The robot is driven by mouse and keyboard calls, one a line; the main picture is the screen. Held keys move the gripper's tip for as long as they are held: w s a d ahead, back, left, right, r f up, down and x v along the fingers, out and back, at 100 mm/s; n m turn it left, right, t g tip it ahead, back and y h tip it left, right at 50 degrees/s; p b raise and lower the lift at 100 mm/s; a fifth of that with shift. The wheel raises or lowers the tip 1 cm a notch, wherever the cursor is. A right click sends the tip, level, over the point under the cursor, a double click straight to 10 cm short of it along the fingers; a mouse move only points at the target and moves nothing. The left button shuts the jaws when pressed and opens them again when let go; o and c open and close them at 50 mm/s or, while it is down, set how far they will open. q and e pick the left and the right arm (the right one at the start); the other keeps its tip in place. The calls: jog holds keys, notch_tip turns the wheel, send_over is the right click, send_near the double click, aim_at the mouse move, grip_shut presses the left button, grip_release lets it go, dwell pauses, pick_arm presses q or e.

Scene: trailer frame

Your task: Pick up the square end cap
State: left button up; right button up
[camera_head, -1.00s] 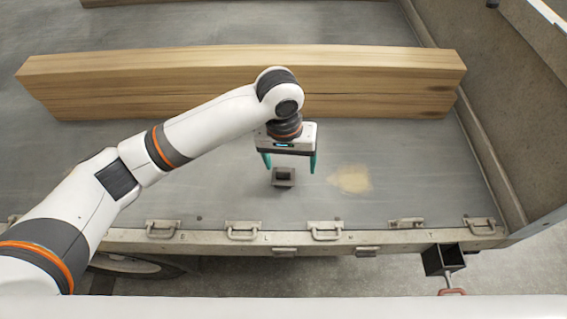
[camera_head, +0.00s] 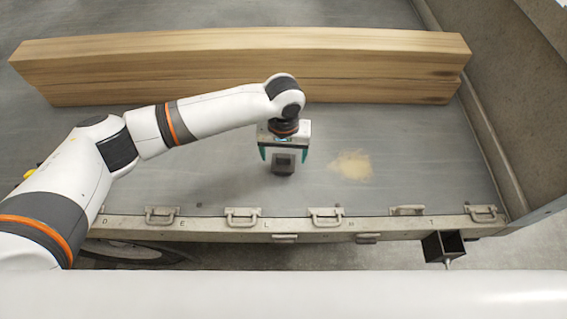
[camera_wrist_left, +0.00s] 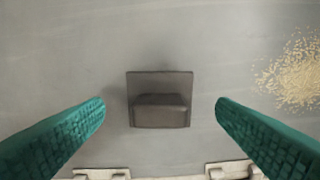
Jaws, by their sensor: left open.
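The square end cap (camera_head: 284,164) is a small dark grey-brown piece on the grey trailer bed. In the left wrist view the end cap (camera_wrist_left: 159,100) shows a square plate with a raised block on it, centred between my fingers. My left gripper (camera_head: 284,157) is open, with its green fingertips on either side of the cap in the head view. In the left wrist view the left gripper (camera_wrist_left: 160,108) has a gap on both sides of the cap, and no contact shows. My right gripper is not in view.
Long wooden beams (camera_head: 240,65) lie across the bed behind the cap. A pale patch of grains (camera_head: 351,165) is right of it. The bed's front rail (camera_head: 290,229) carries several metal handles. A dark square tube (camera_head: 441,246) sticks out at the front right.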

pick_arm(q)
notch_tip(320, 180, down, 2)
jog(key=shift+c, duration=0.2)
jog(key=c, duration=1.2)
jog(key=shift+r, duration=0.2)
